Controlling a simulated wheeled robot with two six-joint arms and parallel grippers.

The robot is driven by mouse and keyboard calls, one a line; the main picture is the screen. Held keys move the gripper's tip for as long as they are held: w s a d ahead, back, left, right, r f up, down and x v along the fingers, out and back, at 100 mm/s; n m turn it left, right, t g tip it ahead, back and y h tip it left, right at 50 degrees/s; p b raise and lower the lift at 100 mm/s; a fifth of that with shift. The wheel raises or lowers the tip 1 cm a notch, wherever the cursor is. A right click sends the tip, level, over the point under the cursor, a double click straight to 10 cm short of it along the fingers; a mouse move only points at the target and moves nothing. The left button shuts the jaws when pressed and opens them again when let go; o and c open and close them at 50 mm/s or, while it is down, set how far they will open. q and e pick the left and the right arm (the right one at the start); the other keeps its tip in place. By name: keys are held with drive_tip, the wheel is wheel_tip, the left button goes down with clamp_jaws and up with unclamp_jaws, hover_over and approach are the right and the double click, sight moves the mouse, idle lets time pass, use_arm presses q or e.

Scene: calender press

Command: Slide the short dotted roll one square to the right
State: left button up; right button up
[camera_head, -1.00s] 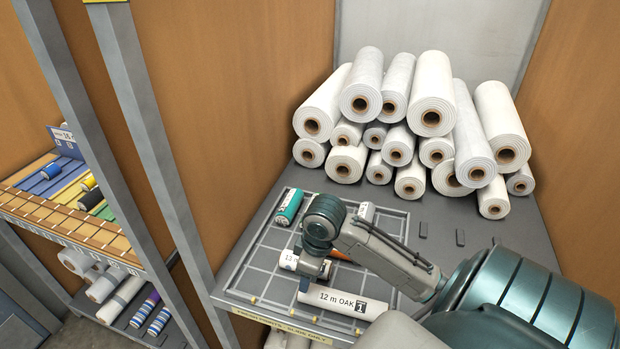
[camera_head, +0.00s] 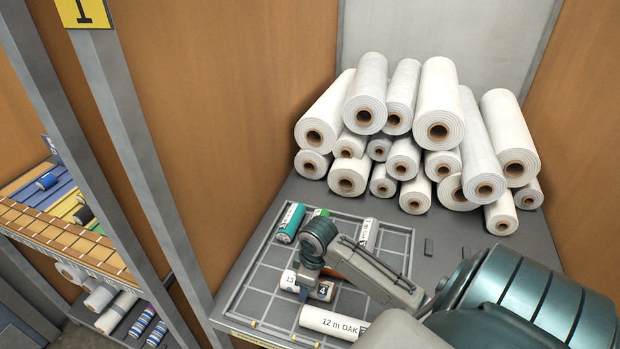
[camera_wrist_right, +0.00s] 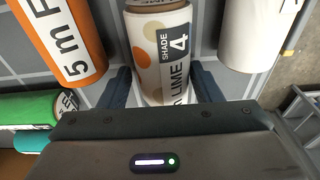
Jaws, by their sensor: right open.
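The short dotted roll (camera_head: 289,280) lies on the gridded rack (camera_head: 266,278), with a dark "4" label at its right end. In the right wrist view it is a cream roll (camera_wrist_right: 150,60) with orange and beige dots and a "SHADE 4 LIME" label. My right gripper (camera_head: 307,288) is over this roll; in the wrist view it is open (camera_wrist_right: 164,88), one finger on each side of the roll. I cannot tell whether the fingers touch it. My left gripper is not in view.
The white "12 m OAK" roll (camera_head: 325,319) lies in front. An orange "5 m" roll (camera_wrist_right: 62,42) lies close beside the dotted roll. A teal roll (camera_head: 290,223), a green roll (camera_head: 320,212) and a white roll (camera_head: 368,232) lie farther back. Stacked white rolls (camera_head: 437,100) stand behind.

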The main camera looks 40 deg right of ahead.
sight(336, 299)
drive_tip(key=shift+f, duration=0.2)
drive_tip(key=shift+s+a, duration=0.15)
drive_tip(key=shift+a, duration=0.05)
drive_tip(key=shift+d, duration=0.1)
drive_tip(key=c, duration=0.8)
drive_tip(key=shift+s+d+r, duration=0.1)
drive_tip(key=shift+s+d, duration=0.5)
drive_tip(key=shift+s, duration=0.6)
drive_tip(key=shift+s+d+f, duration=0.1)
drive_tip(key=shift+s+d, duration=0.55)
drive_tip(key=shift+s, duration=0.5)
drive_tip(key=shift+s+d+r, duration=0.1)
drive_tip(key=shift+s+d, duration=0.5)
drive_tip(key=shift+s, duration=0.6)
drive_tip(key=o, duration=1.1)
